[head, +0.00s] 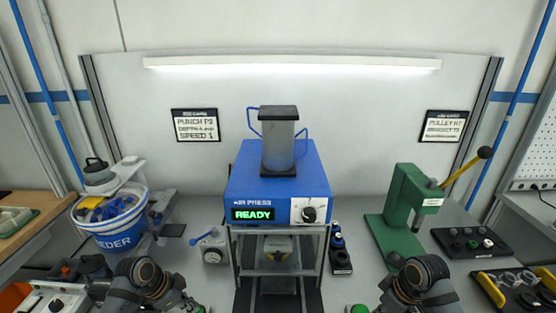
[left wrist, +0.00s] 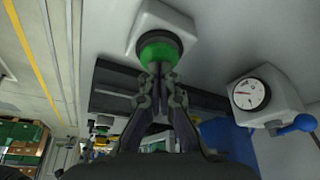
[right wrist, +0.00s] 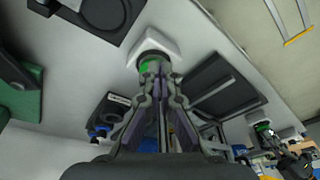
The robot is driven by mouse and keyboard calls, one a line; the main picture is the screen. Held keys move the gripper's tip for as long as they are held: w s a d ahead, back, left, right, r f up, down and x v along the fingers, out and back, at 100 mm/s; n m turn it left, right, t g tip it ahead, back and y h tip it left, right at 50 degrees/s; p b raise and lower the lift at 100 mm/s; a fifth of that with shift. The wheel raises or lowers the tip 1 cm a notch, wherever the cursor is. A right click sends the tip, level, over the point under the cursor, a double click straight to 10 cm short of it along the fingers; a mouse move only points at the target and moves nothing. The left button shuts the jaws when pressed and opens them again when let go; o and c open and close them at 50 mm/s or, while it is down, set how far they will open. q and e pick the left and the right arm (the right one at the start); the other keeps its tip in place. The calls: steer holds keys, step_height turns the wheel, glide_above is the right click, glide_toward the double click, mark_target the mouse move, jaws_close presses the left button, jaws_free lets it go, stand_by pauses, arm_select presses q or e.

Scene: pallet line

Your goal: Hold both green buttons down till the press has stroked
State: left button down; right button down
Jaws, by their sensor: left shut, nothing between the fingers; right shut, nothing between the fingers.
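The blue press (head: 278,175) stands mid-bench, its display (head: 253,214) reading READY in green. The left green button (left wrist: 160,48) sits on a pale housing; a bit of it shows at the head view's bottom edge (head: 198,309). My left gripper (left wrist: 158,72) is shut and empty, its tips at the button. The right green button (right wrist: 148,66) is on a white housing, partly hidden by my right gripper (right wrist: 156,73), which is shut and empty with its tips over it. I cannot tell whether either tip touches or pushes its button down.
A gauge with a blue lever (head: 211,247) stands left of the press. A green hand press (head: 400,213) is at the right, near a dark tray (head: 470,244). A blue and white bucket (head: 112,228) is at the left. A narrow dark rack (head: 341,262) stands beside the press.

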mark_target(361, 309)
steer(key=w+a+r+m+t, duration=0.1)
steer(key=w+a+r+t, duration=0.1)
steer(key=w+r, duration=0.25)
steer(key=shift+s+f, duration=0.25)
steer(key=shift+f, duration=1.2)
steer(key=shift+s+f, duration=0.2)
steer(key=shift+f, duration=1.2)
steer(key=shift+f, duration=1.3)
stand_by(3.4)
